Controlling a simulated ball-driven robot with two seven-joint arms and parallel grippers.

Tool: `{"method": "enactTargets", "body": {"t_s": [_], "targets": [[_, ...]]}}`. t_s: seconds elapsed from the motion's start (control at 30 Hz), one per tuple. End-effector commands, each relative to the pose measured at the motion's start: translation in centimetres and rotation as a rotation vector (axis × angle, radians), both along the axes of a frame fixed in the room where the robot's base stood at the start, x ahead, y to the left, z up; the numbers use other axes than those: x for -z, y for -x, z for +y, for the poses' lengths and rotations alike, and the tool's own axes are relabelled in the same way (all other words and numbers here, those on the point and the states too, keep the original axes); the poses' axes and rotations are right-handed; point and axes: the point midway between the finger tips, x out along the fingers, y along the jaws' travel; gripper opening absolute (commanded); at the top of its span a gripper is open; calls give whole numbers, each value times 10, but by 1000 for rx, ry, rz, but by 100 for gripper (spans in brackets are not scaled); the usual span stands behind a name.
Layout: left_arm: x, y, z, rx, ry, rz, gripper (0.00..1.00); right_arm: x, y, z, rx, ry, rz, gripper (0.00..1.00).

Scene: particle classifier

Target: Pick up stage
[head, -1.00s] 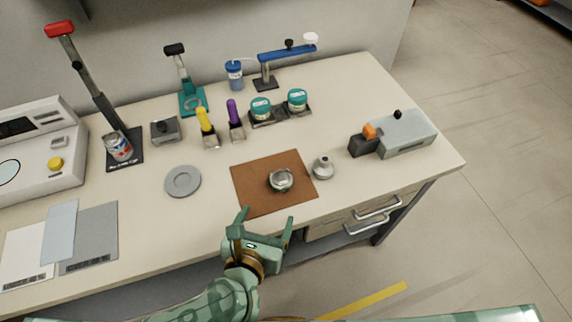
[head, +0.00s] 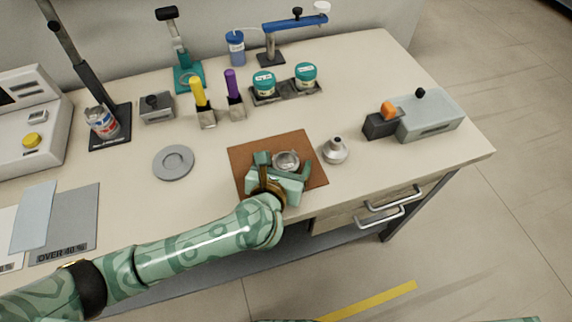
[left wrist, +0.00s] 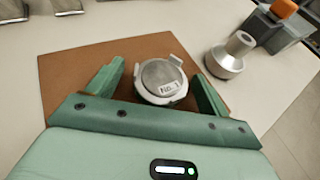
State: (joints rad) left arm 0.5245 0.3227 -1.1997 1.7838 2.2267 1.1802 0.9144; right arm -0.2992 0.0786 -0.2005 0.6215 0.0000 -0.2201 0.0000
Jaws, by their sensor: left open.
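A small round metal piece (head: 286,157) with side tabs sits on the brown mat (head: 240,156); it looks like the stage. The left wrist view shows its grey round top with a label reading "No. 1" (left wrist: 162,78). My left gripper (head: 284,164) is open over the mat, with one finger on each side of the piece. In the left wrist view the open fingers (left wrist: 160,74) flank it, with a visible gap on both sides. My right gripper is not in view.
A silver conical weight-like piece (head: 335,151) stands just right of the mat. A grey disc (head: 174,162) lies to the left. The table's front edge is close.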

Motion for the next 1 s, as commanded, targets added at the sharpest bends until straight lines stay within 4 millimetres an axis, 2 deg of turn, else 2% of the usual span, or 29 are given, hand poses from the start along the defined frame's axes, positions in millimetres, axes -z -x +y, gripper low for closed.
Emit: {"method": "enactTargets", "body": {"t_s": [0.23,0.27,0.43,0.77,1.0], "targets": [[0,-2,-1,0,-1,-1,80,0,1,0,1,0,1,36],[0,-2,-1,0,-1,-1,74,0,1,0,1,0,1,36],[0,-2,-1,0,-1,0,28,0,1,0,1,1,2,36],[-3,-2,-1,0,0,-2,28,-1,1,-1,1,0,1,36],[-25,-2,-1,1,2,-5,28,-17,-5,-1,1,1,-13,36]]}}
